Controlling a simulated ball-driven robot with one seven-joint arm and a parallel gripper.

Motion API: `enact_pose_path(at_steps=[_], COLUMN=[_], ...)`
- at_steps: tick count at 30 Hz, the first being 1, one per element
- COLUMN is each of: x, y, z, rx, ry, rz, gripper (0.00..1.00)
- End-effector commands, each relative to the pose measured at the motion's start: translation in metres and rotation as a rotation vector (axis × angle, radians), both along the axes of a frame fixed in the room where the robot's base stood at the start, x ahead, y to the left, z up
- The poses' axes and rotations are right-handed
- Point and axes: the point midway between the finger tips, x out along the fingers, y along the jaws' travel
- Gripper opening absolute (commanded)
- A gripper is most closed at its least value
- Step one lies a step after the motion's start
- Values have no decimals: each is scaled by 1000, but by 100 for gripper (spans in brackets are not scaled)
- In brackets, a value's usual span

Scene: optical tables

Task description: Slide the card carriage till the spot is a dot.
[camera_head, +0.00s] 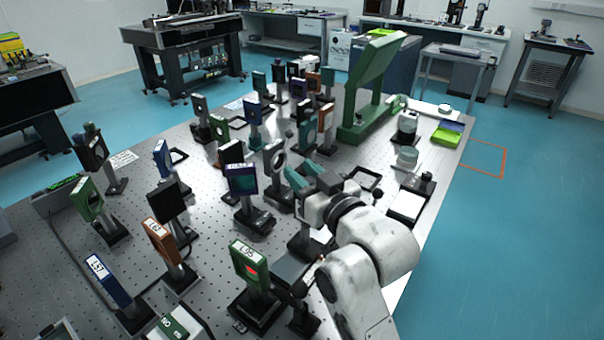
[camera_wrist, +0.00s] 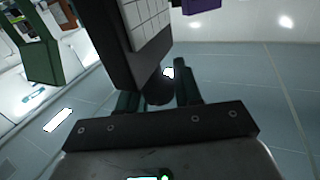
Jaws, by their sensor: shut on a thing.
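My gripper (camera_head: 298,178) reaches in over the optical table (camera_head: 350,100), among the mounted optics. In the wrist view my gripper (camera_wrist: 157,92) has its two teal fingers on either side of a dark rounded knob (camera_wrist: 159,90) and is shut on it. Just above the knob, a dark upright plate bears a white card with a grid (camera_wrist: 150,25). The plate looks tilted in that view. In the head view my arm and neighbouring mounts hide the knob, and I cannot pick out the gridded card. I cannot make out a light spot on the card.
Several framed mounts crowd the table: a green one with a red patch (camera_head: 252,270), a brown one (camera_head: 160,240) and a dark blue one (camera_head: 108,280). A tall green stand (camera_head: 370,85) rises behind.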

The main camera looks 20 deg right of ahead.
Motion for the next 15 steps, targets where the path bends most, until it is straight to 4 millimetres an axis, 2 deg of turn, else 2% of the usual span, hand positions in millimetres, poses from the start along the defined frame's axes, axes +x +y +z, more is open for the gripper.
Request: enact_pose_path(at_steps=[1, 2, 3, 8, 15], x=[0, 0, 0, 0, 0], y=[0, 0, 0, 0, 0], z=[0, 0, 0, 0, 0], rx=[0, 0, 0, 0, 0], ry=[0, 0, -1, -1, -1], rz=[0, 0, -1, -1, -1], gripper=[0, 36, 40, 55, 55])
